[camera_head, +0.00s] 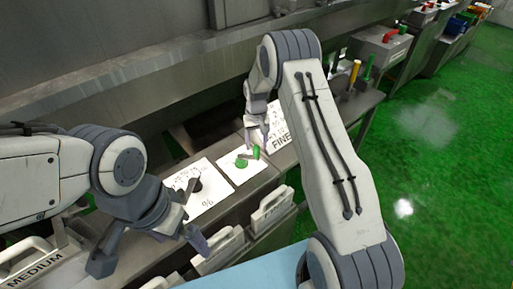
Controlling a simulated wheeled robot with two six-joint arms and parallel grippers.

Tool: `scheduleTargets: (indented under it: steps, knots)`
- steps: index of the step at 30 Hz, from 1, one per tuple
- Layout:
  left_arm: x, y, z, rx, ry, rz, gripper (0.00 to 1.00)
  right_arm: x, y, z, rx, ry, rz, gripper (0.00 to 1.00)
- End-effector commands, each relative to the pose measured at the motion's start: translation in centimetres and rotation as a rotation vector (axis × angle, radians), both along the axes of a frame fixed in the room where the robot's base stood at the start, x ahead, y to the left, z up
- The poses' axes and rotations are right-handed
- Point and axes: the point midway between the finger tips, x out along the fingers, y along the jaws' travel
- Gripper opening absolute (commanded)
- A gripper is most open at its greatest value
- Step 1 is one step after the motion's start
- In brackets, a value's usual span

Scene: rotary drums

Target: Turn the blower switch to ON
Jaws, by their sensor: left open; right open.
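A white panel (258,179) on the grey metal console carries a green knob (241,163) and a small dark lever; its lettering is too small to read, so I cannot tell whether this is the blower switch or its setting. My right gripper (257,143) points down just above this panel, open; a green piece shows by its fingertips, and I cannot tell whether they touch. My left gripper (150,252) is open and empty, low at the left, in front of the console and apart from the knob.
A second white panel (206,203) marked % has a dark knob. A panel marked FINE (281,139) lies beyond the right gripper. White labelled holders (272,211) line the console's front, with one marked MEDIUM (38,262) at lower left. Green floor (440,170) is open at right.

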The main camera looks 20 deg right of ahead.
Motion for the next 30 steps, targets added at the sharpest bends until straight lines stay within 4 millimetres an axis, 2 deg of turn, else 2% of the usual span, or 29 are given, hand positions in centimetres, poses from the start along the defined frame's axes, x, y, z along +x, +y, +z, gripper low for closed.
scheduleTargets:
  steps: [4,9,18,19,21,24,30]
  knots:
    - [0.0,0.0,1.0,0.0,0.0,0.001,1.0,-0.1,0.1,-2.3,0.0,0.003,0.001,0.63]
    - [0.0,0.0,1.3,0.0,0.0,0.001,1.0,0.0,0.1,-3.8,0.0,0.0,0.001,0.63]
    - [0.0,0.0,1.3,0.0,0.0,0.001,1.0,0.0,0.0,-4.1,0.0,-0.001,0.001,0.63]
    - [0.0,0.0,1.3,0.0,0.0,0.001,1.0,0.0,0.0,-4.1,0.0,-0.001,0.001,0.59]
    - [0.0,0.0,1.3,0.0,0.0,0.001,1.0,0.0,0.0,-4.1,0.0,-0.001,0.0,0.33]
    - [0.0,0.0,1.3,0.0,0.0,0.001,1.0,0.0,0.0,-4.1,0.0,-0.001,0.0,0.0]
    - [0.0,0.0,1.3,0.0,0.0,0.001,1.0,0.0,0.0,-4.1,0.0,0.0,0.0,0.0]
